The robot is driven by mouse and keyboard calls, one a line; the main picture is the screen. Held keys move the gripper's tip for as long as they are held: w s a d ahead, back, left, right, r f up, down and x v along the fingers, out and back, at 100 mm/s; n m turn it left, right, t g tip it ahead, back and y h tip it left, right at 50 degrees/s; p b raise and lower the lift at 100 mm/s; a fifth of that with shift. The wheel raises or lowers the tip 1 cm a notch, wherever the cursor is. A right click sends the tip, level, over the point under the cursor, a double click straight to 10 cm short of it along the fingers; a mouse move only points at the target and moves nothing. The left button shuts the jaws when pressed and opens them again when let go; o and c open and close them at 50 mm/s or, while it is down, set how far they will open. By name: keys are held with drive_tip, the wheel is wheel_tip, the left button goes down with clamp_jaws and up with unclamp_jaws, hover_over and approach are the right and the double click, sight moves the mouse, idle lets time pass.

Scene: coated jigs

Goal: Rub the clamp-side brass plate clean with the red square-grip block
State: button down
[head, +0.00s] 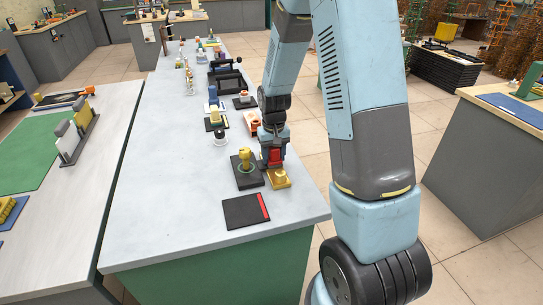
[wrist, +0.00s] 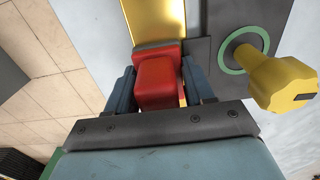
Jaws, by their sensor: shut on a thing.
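The red square-grip block (head: 275,156) is held in my gripper (head: 273,160) at the right side of the grey-white bench. In the wrist view the red grip (wrist: 158,82) sits between the two dark fingers, with a grey pad under its far side. A brass plate (head: 280,180) lies directly below and in front of the block. In the wrist view the brass plate (wrist: 155,18) runs away from the block; the block covers its near part. The pad appears on or just above the plate; contact cannot be told. No coating is clearly visible on the plate.
A yellow knob (head: 246,160) in a green ring stands on a dark base left of the brass plate, close to my gripper. A black pad with a red stripe (head: 243,211) lies nearer. Several jigs stand farther back. The bench's near left is clear.

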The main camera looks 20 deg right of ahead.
drive_tip(key=shift+d, duration=0.55)
drive_tip(key=shift+a+r, duration=0.1)
drive_tip(key=shift+r, duration=3.35)
